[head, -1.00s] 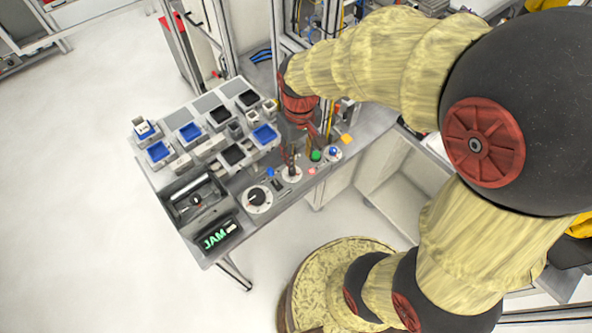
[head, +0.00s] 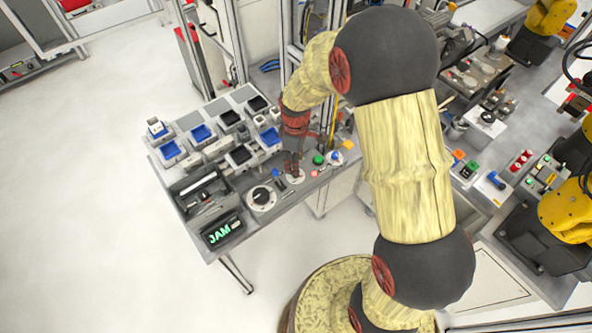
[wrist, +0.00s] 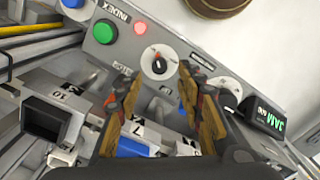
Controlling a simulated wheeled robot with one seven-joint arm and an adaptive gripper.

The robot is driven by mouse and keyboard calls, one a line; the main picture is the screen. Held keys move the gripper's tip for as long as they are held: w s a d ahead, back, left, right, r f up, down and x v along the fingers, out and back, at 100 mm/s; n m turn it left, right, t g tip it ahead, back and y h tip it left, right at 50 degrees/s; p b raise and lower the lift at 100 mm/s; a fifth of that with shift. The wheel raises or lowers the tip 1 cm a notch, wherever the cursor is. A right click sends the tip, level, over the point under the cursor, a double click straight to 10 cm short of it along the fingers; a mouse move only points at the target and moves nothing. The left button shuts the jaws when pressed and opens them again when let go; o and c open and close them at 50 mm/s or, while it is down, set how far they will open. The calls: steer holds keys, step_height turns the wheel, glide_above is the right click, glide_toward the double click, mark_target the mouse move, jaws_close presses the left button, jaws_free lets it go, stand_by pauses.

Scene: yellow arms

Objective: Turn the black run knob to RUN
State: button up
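A black knob (wrist: 158,66) with an orange-red mark sits on a round white dial in the wrist view. It shows between and beyond my fingertips, apart from both. My gripper (wrist: 157,74) is open and empty, one finger on each side of the knob in the picture. In the head view my gripper (head: 292,172) points down over the smaller white dial (head: 297,179) and partly hides it. A larger white dial with a black knob (head: 262,197) is to its left, also at the right in the wrist view (wrist: 230,99). The dial lettering is too small to read.
A green button (wrist: 104,32), a lit red light (wrist: 140,27) and a blue button (wrist: 73,2) are near the knob. A black display reading JAM (head: 222,232) is at the panel's front left. Trays with blue and black bins (head: 201,133) stand behind.

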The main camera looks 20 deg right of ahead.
step_height(320, 180, down, 5)
steer(key=shift+f, duration=0.15)
steer(key=c, duration=0.3)
jaws_close()
stand_by(0.3)
